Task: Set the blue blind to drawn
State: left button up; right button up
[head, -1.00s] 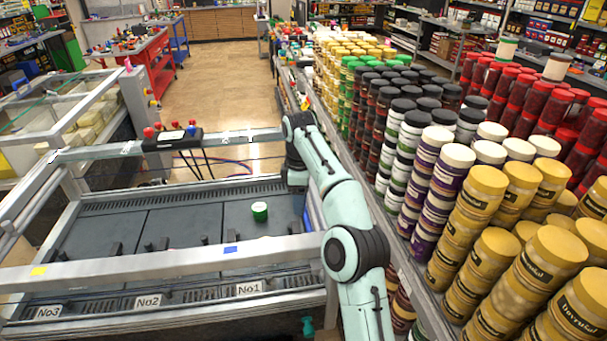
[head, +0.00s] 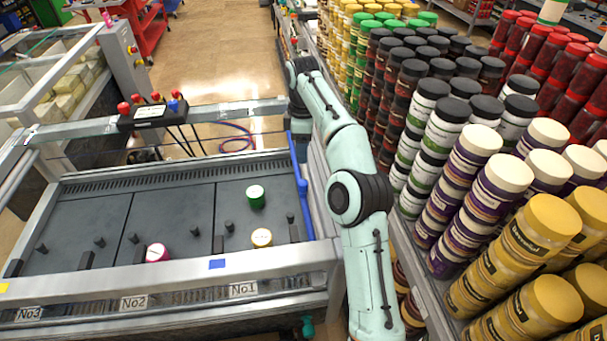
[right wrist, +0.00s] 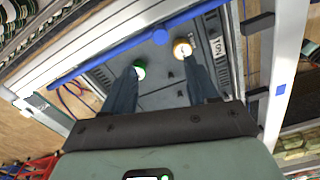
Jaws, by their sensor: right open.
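The blue blind (head: 298,180) shows as a narrow blue bar along the right end of the grey machine bed (head: 170,215). In the right wrist view the blue blind (right wrist: 105,62) is a long blue rod running diagonally across the frame beyond my fingers. My left gripper is not in view.
Densely stacked jars (head: 475,190) crowd the right side.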

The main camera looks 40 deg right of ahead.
send_over(303, 183)
notch_tip(303, 183, down, 7)
notch_tip(303, 183, down, 5)
jog(key=shift+d+r+b, duration=0.1)
jog(key=shift+r+b, duration=0.1)
jog(key=shift+b, duration=0.35)
jog(key=shift+s+f, duration=0.15)
jog(key=shift+f, duration=0.5)
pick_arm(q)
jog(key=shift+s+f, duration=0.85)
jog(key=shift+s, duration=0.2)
pick_arm(e)
jog(key=shift+w, duration=0.2)
grip_shut()
